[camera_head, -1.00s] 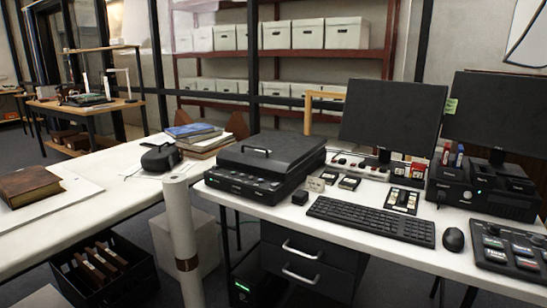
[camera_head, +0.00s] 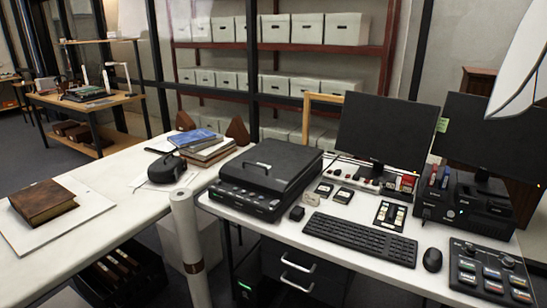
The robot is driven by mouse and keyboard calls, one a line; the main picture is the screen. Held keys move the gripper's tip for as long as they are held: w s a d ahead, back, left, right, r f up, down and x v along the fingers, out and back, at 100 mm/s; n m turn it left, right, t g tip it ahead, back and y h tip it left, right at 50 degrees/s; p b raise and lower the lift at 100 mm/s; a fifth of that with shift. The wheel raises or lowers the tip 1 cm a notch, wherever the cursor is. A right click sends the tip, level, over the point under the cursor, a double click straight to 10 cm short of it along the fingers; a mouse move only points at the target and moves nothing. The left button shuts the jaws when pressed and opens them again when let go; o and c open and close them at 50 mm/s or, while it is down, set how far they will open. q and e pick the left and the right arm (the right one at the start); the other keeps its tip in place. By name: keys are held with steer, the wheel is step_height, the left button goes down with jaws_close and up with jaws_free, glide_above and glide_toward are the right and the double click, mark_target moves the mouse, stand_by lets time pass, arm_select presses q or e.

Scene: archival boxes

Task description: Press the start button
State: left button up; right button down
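No start button can be made out for certain. A black flatbed scanner (camera_head: 268,172) with a lid handle sits on the white desk. Its front edge has a row of small buttons (camera_head: 245,201), too small to read. A black control panel (camera_head: 491,272) with several coloured keys lies at the desk's right front. A black box unit (camera_head: 466,203) under the right monitor shows a small light. Neither of my grippers is in view.
The desk also holds two monitors (camera_head: 386,132), a keyboard (camera_head: 360,238), a mouse (camera_head: 432,260) and small cards (camera_head: 343,195). A white roll (camera_head: 188,235) stands upright before the desks. The left table (camera_head: 95,240) carries a brown book (camera_head: 43,201). Shelves with boxes stand behind.

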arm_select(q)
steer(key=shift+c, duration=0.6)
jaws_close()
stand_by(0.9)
